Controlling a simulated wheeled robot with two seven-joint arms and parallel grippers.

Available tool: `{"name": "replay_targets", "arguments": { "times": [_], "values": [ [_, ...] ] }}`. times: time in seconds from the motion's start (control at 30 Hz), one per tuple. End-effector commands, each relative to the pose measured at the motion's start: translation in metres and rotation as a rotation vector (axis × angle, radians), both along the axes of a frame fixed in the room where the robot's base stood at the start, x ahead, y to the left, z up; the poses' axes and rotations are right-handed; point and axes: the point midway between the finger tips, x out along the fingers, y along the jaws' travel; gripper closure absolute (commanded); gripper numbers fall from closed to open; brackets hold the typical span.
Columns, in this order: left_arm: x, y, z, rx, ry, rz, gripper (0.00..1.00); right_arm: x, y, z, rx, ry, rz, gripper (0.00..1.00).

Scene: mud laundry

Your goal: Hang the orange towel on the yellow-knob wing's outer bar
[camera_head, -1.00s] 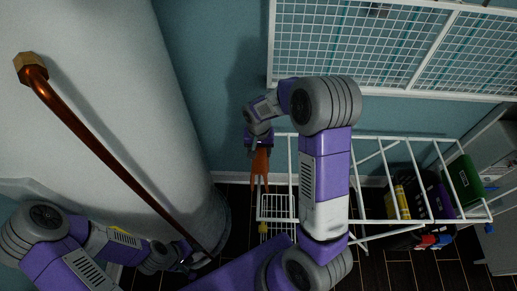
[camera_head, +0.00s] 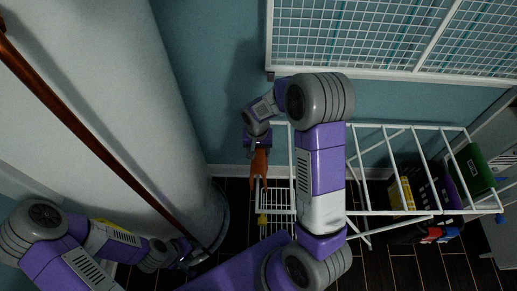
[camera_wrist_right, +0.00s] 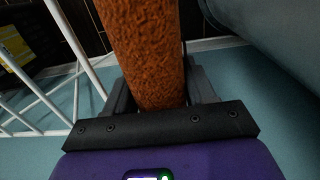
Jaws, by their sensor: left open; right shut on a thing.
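The orange towel (camera_head: 259,168) hangs from my right gripper (camera_head: 258,146), beside the left end of the white drying rack in the head view. In the right wrist view the towel (camera_wrist_right: 143,45) runs between the fingers of my right gripper (camera_wrist_right: 160,92), which are shut on it. The yellow knob (camera_head: 262,219) sits low on the rack's left wing (camera_head: 281,199), below the towel in the picture. The wing's outer bar is partly hard to make out. My left gripper (camera_head: 196,258) is open and empty near the base of the white cylinder. My right arm hides part of the rack.
A large white cylinder (camera_head: 130,110) with a copper pipe (camera_head: 90,135) stands left. The rack's main frame (camera_head: 410,212) extends right, near a yellow box (camera_head: 402,195) and green item (camera_head: 474,168). A white wire grid (camera_head: 360,40) is on the wall above.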

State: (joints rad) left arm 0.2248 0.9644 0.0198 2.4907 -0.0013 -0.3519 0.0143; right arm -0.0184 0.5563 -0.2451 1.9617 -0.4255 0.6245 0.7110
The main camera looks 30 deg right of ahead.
Motion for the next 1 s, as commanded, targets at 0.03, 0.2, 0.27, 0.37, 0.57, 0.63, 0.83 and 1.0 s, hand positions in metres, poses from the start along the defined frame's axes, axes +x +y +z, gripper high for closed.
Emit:
{"name": "replay_targets", "arguments": {
  "times": [0.03,0.2,0.27,0.37,0.57,0.63,0.83,1.0],
  "values": [
    [0.0,0.0,-0.006,0.0,0.0,0.0,0.57,0.0,0.0,-0.007,0.0,0.0,0.001,0.83],
    [0.0,0.0,-0.016,0.0,0.0,0.0,0.57,0.0,0.0,-0.021,0.0,0.001,0.001,0.83],
    [0.0,0.0,-0.02,0.0,0.0,0.0,0.57,0.0,0.0,-0.025,0.0,0.001,0.001,0.83],
    [0.0,0.0,-0.026,0.0,0.0,0.0,0.57,0.0,0.0,-0.033,0.0,0.0,0.0,0.83],
    [0.0,0.0,-0.032,0.0,0.0,0.0,0.57,0.0,0.0,-0.048,0.0,0.001,0.0,0.83],
    [0.0,0.0,-0.035,0.0,0.0,0.0,0.57,0.0,0.0,-0.054,-0.001,0.002,0.0,0.83],
    [0.0,0.0,-0.036,0.0,0.0,0.0,0.57,0.0,0.0,-0.067,-0.001,0.003,0.0,0.83],
    [0.0,0.0,-0.035,0.0,0.0,0.0,0.57,0.0,0.0,-0.076,0.0,0.001,0.0,0.83]
  ]
}}
